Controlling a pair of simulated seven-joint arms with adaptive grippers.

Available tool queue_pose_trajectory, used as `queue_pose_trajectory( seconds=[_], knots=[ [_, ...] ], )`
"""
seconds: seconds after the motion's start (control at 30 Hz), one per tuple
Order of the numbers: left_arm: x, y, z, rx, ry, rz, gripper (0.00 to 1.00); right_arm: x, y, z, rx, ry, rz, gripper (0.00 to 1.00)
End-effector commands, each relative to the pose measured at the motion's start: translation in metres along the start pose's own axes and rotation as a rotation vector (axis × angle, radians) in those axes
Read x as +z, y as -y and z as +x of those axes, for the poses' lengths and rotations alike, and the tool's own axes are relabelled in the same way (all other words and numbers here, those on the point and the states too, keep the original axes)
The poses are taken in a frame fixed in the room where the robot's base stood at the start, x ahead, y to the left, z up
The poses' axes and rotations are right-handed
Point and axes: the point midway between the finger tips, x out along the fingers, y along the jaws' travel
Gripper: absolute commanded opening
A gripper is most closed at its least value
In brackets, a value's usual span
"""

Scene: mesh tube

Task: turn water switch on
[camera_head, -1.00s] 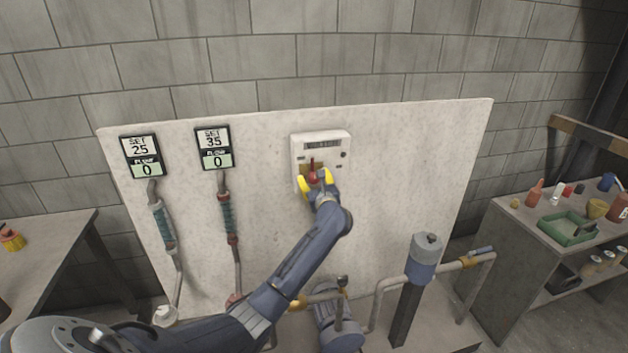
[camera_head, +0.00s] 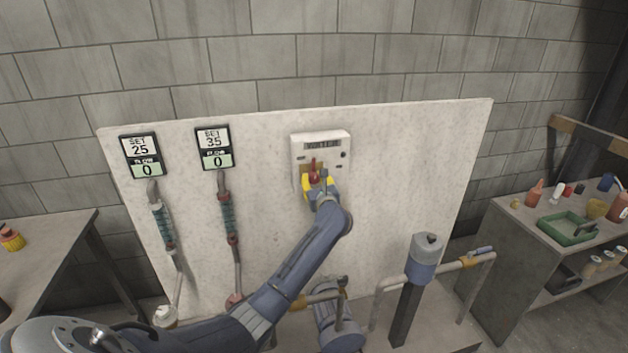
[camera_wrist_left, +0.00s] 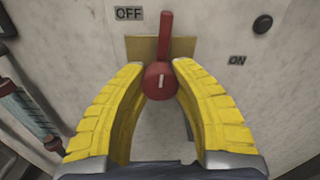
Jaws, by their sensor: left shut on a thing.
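The water switch is a white box (camera_head: 336,145) on the upright panel, with a small dark display at its top. Its red lever (camera_head: 312,166) points up; in the left wrist view the red lever (camera_wrist_left: 163,80) has a round knob at its lower end. The OFF label (camera_wrist_left: 129,13) is at upper left and the ON label (camera_wrist_left: 237,60) at right. My left gripper (camera_head: 317,182) is at the lever, its yellow fingers (camera_wrist_left: 160,78) closed in on both sides of the red knob. My right gripper is not in view.
Two displays read SET 25 (camera_head: 141,155) and SET 35 (camera_head: 214,147), both with flow 0. Pipes and a blue-grey cylinder (camera_head: 424,260) stand in front of the panel at lower right. Side tables (camera_head: 40,255) stand left and right.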

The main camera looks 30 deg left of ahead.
Motion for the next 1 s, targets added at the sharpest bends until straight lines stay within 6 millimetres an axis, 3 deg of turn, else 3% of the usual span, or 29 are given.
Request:
queue_pose_trajectory(
  seconds=[1.0],
  knots=[
    [-0.0015, -0.0023, -0.0001, 0.000, -0.005, 0.934, 0.00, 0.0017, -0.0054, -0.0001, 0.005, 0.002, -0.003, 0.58]
  ],
)
